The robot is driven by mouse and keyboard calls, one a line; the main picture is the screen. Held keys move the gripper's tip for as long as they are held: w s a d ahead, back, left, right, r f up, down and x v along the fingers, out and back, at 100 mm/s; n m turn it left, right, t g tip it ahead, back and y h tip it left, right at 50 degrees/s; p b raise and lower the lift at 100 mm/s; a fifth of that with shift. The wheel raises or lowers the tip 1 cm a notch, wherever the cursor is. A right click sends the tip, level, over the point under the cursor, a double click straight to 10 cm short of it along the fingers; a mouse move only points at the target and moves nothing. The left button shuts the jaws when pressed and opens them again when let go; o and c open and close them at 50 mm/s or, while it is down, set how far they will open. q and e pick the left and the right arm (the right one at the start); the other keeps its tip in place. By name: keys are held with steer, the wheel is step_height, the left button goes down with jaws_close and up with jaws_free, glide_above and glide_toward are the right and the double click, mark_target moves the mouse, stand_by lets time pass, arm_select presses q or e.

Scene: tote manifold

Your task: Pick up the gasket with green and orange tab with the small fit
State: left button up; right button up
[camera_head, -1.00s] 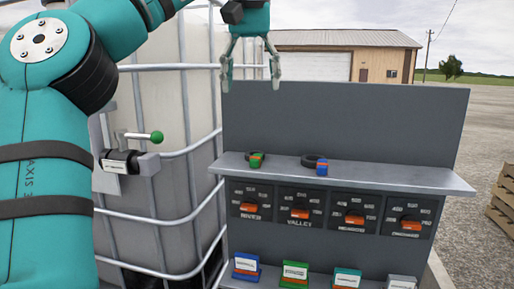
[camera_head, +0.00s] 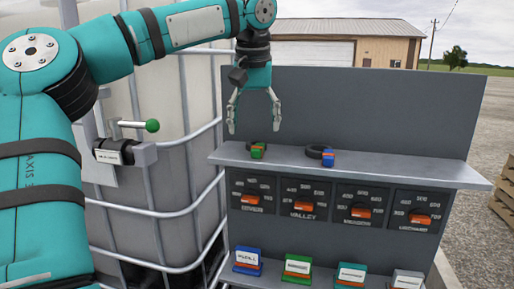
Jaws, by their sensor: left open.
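The gasket with a green and orange tab (camera_head: 258,151) lies on the grey shelf, at its left part. Its dark ring is partly hidden behind the tab. A second dark gasket (camera_head: 321,153) with a blue and orange tab lies to its right. My left gripper (camera_head: 254,130) points down with its fingers spread, empty, just above the green-tab gasket in the picture. I cannot tell its exact height over the shelf. My right gripper is not in view.
The shelf (camera_head: 400,170) sticks out from a grey back panel (camera_head: 400,110). Below are several dials with orange knobs and a row of coloured label blocks (camera_head: 297,267). A caged white tank (camera_head: 165,180) with a green-tipped valve handle (camera_head: 152,126) stands at left.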

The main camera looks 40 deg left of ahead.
mark_target(256, 143)
arm_select(q)
steer(key=shift+d+f+p, duration=0.1)
steer(key=shift+f+p, duration=0.6)
steer(key=shift+f, duration=0.15)
steer(key=shift+x, duration=1.25)
steer(key=shift+w+a+f, duration=0.3)
steer(key=shift+f, duration=0.05)
steer(key=shift+s+d+r, duration=0.15)
steer(key=shift+s+d, duration=0.05)
steer(key=shift+d, duration=0.05)
steer(key=c, duration=0.6)
steer(key=shift+a, duration=0.1)
steer(key=c, duration=0.4)
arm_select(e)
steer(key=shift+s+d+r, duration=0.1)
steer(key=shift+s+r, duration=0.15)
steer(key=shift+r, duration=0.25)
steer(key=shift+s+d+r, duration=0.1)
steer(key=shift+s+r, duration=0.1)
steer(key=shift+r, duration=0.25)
